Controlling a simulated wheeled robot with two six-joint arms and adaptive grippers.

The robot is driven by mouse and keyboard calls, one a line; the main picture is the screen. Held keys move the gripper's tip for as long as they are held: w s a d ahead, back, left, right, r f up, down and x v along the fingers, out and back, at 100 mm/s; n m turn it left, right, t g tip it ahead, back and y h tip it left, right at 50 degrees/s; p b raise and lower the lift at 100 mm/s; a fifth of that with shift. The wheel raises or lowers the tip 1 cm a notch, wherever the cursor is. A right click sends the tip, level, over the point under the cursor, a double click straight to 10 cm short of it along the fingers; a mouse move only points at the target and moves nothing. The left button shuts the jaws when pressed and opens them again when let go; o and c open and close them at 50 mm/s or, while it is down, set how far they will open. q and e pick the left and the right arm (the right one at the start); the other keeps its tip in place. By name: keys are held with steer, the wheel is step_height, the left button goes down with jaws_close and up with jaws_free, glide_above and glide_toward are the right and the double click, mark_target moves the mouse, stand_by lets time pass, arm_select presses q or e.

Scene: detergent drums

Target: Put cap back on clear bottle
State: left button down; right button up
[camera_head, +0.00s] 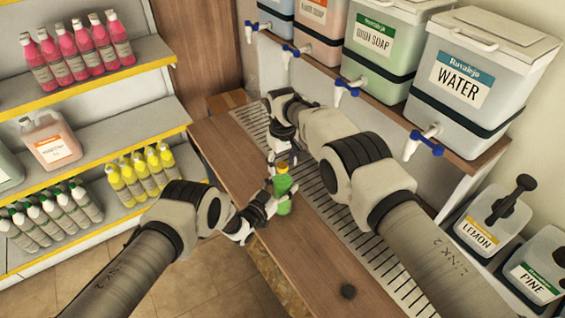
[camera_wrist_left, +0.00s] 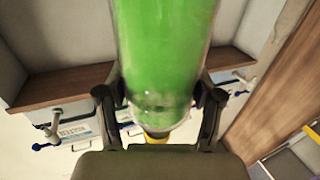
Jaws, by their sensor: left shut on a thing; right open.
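A clear bottle with green liquid (camera_head: 283,190) stands upright at the wooden counter, by the slotted drain strip. My left gripper (camera_head: 268,200) is shut around its body from the left. The bottle fills the middle of the left wrist view (camera_wrist_left: 165,60), between both fingers (camera_wrist_left: 160,100). A small yellow piece (camera_head: 281,167) shows at the bottle's top, and also in the left wrist view (camera_wrist_left: 157,139); I cannot tell whether it is a seated cap. My right gripper (camera_head: 280,152) is open, just above the bottle top. Its fingers partly hide the space there.
Drums with blue taps, including the water drum (camera_head: 463,80), line the back right. Shelves of pink bottles (camera_head: 75,57) and yellow bottles (camera_head: 142,172) stand left. The near counter is mostly clear.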

arm_select(q)
steer(key=shift+c, duration=0.5)
jaws_free()
arm_select(e)
step_height(320, 180, up, 12)
arm_select(q)
steer(key=v, duration=1.2)
arm_select(e)
steer(key=shift+f, duration=0.1)
